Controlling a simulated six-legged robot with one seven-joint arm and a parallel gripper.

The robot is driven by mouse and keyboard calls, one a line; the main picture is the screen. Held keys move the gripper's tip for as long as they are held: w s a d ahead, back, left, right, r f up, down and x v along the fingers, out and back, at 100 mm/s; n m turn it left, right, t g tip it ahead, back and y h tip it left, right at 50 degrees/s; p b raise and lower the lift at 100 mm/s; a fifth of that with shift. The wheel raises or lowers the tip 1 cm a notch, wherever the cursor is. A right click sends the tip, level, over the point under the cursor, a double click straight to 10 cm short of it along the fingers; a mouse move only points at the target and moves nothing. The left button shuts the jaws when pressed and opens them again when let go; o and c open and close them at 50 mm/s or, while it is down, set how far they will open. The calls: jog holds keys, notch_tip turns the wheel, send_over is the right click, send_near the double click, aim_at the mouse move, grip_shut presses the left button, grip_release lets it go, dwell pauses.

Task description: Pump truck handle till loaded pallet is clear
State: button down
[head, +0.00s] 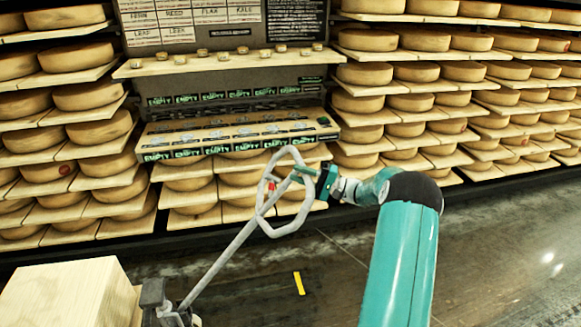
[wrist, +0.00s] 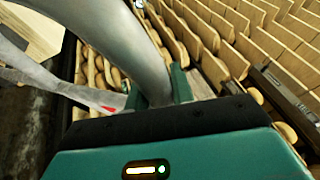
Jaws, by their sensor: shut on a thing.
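The grey pallet truck handle (head: 232,246) slants up and to the right from the truck's base (head: 165,312), ending in a loop-shaped grip (head: 262,205) with a small red lever. My gripper (head: 312,173) is shut on the right side of the loop. In the wrist view the grey bar of the handle (wrist: 142,40) passes between my gripper's fingers (wrist: 158,92). A pale wooden block (head: 60,297), seemingly the load, stands at the lower left beside the truck's base. The pallet and forks are not visible, so its height off the floor cannot be told.
Racks of cheese wheels (head: 364,75) on wooden boards line the back wall. A central stand (head: 235,145) with labels marked EMPTY is behind the handle. Dark floor (head: 500,260) is open at the right, with a yellow strip (head: 299,284) near the handle.

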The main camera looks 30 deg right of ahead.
jog(key=s+d+f, duration=0.2)
jog(key=d+f, duration=0.2)
jog(key=d, duration=0.1)
jog(key=shift+d+f, duration=0.3)
jog(key=shift+d, duration=0.1)
jog(key=shift+a+f, duration=0.15)
jog(key=c, duration=1.2)
grip_release()
jog(key=shift+w, duration=0.1)
jog(key=v, duration=1.4)
